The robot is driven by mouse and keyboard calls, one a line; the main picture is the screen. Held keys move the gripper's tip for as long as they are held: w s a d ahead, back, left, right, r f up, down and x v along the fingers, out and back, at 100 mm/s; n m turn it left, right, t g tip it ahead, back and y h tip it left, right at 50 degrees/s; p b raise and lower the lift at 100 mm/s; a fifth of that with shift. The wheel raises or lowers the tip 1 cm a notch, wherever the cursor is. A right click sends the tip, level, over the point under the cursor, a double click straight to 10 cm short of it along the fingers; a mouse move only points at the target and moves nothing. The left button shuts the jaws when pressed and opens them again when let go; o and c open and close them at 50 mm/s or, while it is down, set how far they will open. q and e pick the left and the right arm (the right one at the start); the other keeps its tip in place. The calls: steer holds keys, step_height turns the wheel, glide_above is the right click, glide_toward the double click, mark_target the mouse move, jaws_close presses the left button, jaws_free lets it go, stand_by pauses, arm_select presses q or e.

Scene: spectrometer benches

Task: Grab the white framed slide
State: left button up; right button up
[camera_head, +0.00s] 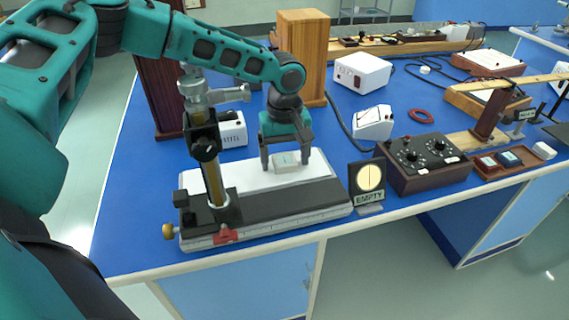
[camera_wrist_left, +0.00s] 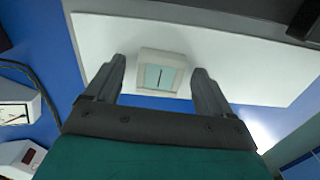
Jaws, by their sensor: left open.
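The white framed slide (camera_head: 285,160) has a pale teal window and rests on a white board on the blue bench. In the left wrist view the slide (camera_wrist_left: 162,75) shows a dark line down its window. My left gripper (camera_head: 286,167) is directly over the slide, pointing down. Its two fingers are spread on either side of the slide; the left wrist view (camera_wrist_left: 160,85) shows gaps between both fingers and the frame. The gripper is open and holds nothing. My right gripper is in neither view.
A brass post on a stand (camera_head: 212,180) rises left of the slide, with a dark rail (camera_head: 290,201) in front. An "EMPTY" sign (camera_head: 367,186) and a dark knobbed box (camera_head: 425,162) stand to the right. A wooden block (camera_head: 303,55) stands behind.

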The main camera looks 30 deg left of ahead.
arm_select(q)
steer(key=c, duration=1.1)
steer(key=shift+c, duration=0.2)
